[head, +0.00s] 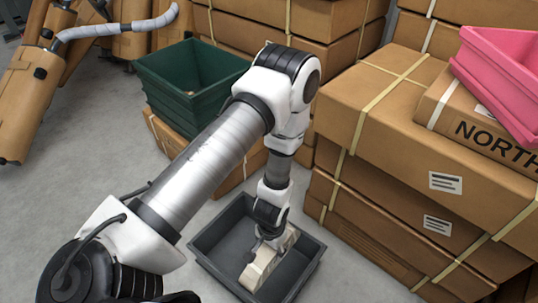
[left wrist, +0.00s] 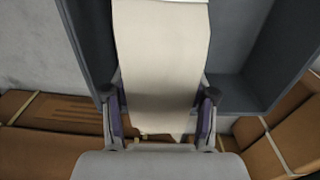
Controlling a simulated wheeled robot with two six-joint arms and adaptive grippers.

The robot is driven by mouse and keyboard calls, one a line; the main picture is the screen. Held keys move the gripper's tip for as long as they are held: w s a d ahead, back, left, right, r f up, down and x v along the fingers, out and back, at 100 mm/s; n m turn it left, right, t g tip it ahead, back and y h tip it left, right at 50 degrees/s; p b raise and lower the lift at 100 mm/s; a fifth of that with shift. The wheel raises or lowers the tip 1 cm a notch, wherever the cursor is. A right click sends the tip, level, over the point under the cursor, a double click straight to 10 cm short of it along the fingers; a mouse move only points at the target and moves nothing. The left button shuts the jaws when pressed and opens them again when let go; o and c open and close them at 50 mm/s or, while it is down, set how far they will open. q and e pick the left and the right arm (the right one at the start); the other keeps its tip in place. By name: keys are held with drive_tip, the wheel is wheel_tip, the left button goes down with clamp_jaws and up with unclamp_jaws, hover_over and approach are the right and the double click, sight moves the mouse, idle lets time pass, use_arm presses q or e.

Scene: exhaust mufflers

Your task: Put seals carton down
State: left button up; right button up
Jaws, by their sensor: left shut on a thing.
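The seals carton is a long, cream-coloured box (head: 262,268). My left gripper (head: 270,239) is shut on it from above, near its upper end in the head view. The carton is inside the outline of a dark grey open bin (head: 225,246) and tilts across it. I cannot tell whether it touches the bin floor. In the left wrist view the carton (left wrist: 162,55) runs between the two fingers of the left gripper (left wrist: 160,100), with the grey bin (left wrist: 84,40) around it. My right gripper does not show.
Large strapped brown cartons (head: 400,190) are stacked right beside the bin. A pink crate (head: 505,75) sits on top at the upper right. Green crates (head: 190,85) stand on a carton behind my arm. Bare grey floor (head: 75,190) lies to the left.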

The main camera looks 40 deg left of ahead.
sight(254, 276)
use_arm(q)
wheel_tip(254, 276, down, 12)
drive_tip(key=b, duration=0.6)
drive_tip(key=shift+f, duration=0.25)
drive_tip(key=shift+r, duration=0.15)
drive_tip(key=shift+c, duration=0.7)
drive_tip(key=o, duration=1.6)
drive_tip(key=shift+c, duration=0.2)
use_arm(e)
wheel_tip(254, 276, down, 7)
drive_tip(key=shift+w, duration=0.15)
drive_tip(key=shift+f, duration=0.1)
use_arm(q)
wheel_tip(254, 276, up, 12)
drive_tip(key=p, duration=0.7)
drive_tip(key=shift+p, duration=0.4)
drive_tip(key=s, duration=0.4)
drive_tip(key=s+d+r, duration=0.1)
drive_tip(key=s, duration=0.7)
drive_tip(key=shift+s+d+r, duration=0.15)
drive_tip(key=shift+s+r, duration=0.1)
drive_tip(key=shift+r, duration=0.1)
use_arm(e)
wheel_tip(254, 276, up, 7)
